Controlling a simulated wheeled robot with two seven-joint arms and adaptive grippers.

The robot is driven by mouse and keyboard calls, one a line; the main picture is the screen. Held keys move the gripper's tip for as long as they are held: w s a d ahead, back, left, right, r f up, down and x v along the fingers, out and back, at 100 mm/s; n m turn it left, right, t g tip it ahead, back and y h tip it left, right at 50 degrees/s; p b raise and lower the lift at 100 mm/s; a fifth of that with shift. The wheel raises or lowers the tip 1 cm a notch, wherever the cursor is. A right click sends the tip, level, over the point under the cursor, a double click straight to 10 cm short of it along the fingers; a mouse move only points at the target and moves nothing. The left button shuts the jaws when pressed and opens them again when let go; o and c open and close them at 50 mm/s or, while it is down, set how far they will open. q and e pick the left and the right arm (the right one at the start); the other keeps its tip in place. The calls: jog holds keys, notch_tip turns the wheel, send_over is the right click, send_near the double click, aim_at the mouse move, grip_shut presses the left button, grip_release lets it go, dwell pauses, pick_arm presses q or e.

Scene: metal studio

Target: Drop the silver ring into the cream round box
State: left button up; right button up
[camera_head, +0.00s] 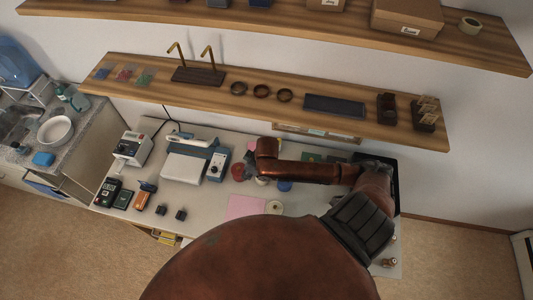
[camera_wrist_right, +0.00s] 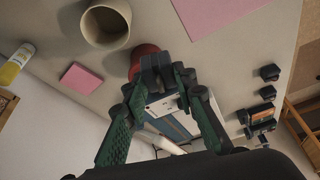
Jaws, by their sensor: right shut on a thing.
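The cream round box (camera_wrist_right: 107,22) shows in the right wrist view as an open, upright round container at the top left. In the head view it is mostly hidden by my arm, just under the gripper. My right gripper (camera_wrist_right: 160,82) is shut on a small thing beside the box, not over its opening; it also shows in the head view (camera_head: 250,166). The held thing is hidden between the dark fingertips; it is likely the silver ring, which I cannot make out in either view. My left gripper is not in view.
A red round object (camera_head: 238,172) stands close to the fingertips. A pink sheet (camera_head: 243,207), a white roll (camera_head: 274,208) and a blue round thing (camera_head: 284,185) lie nearby. A blue and white device (camera_head: 189,165) is to the left. A wooden shelf (camera_head: 225,103) hangs behind.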

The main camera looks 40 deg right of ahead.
pick_arm(q)
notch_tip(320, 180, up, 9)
jog(key=p, duration=0.8)
pick_arm(e)
jog(key=s+d+r+n, duration=0.25)
jog(key=d+r, duration=0.25)
jog(key=d, duration=0.3)
pick_arm(q)
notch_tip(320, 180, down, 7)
jog(key=b, duration=0.7)
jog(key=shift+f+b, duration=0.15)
jog(key=shift+b, duration=0.15)
pick_arm(e)
notch_tip(320, 180, down, 6)
jog(key=shift+a+f+m+y, duration=0.15)
jog(key=shift+f+m+y, duration=0.05)
jog(key=shift+m+y, duration=0.15)
jog(key=o, duration=1)
jog(key=shift+r, duration=0.1)
jog(key=v, duration=0.7)
jog(key=shift+s+r, duration=0.1)
jog(key=shift+r, duration=0.05)
